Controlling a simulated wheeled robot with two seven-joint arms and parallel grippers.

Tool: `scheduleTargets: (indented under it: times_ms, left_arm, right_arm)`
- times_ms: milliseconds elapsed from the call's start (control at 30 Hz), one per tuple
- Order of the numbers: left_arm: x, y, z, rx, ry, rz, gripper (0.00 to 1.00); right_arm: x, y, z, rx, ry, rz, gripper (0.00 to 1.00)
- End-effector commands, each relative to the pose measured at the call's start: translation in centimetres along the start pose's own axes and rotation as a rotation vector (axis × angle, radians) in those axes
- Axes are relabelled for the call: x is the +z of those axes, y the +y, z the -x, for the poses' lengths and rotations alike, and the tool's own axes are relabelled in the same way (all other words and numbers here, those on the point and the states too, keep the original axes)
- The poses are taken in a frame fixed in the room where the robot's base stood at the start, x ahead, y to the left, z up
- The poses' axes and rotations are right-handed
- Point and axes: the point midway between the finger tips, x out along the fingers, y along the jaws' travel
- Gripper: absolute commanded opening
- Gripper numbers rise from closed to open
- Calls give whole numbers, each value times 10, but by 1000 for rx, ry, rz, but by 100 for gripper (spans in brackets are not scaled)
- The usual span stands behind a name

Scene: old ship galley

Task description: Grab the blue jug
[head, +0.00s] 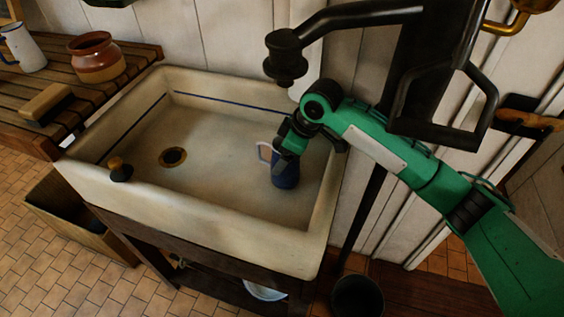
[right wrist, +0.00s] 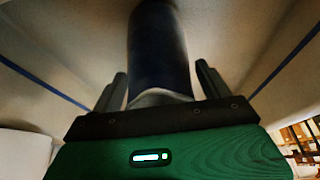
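The blue jug (head: 286,174) stands in the right part of the stone sink, its pale handle (head: 264,152) towards the left. My right gripper (head: 291,146) reaches down over it from the right and hides its upper part. In the right wrist view the jug's dark blue body (right wrist: 158,45) is between the two fingers of my right gripper (right wrist: 160,75). The fingers are open, with a visible gap on each side of the jug. My left gripper is not in view.
The pale sink (head: 190,205) has raised walls and a drain (head: 173,157). A black hand pump (head: 430,100) stands close behind my right arm. A brown crock (head: 97,62), a white mug (head: 22,50) and a wooden block (head: 45,103) are on the slatted counter at left.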

Motion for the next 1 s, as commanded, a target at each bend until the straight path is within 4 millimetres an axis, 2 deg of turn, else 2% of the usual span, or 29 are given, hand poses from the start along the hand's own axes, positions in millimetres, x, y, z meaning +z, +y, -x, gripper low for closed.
scheduleTargets:
  times_ms: [33, 200, 300, 733, 1000]
  left_arm:
    - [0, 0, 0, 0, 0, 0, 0]
    - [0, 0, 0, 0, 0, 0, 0]
    - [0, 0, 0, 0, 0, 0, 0]
    - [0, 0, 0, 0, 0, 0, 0]
    - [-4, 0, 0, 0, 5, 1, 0]
  right_arm:
    - [0, 0, 0, 0, 0, 0, 68]
    - [0, 0, 0, 0, 0, 0, 34]
    - [-1, 0, 2, 1, 2, 1, 19]
    - [-2, -2, 4, 1, 2, 0, 19]
    - [-6, -12, 13, 2, 4, 2, 19]
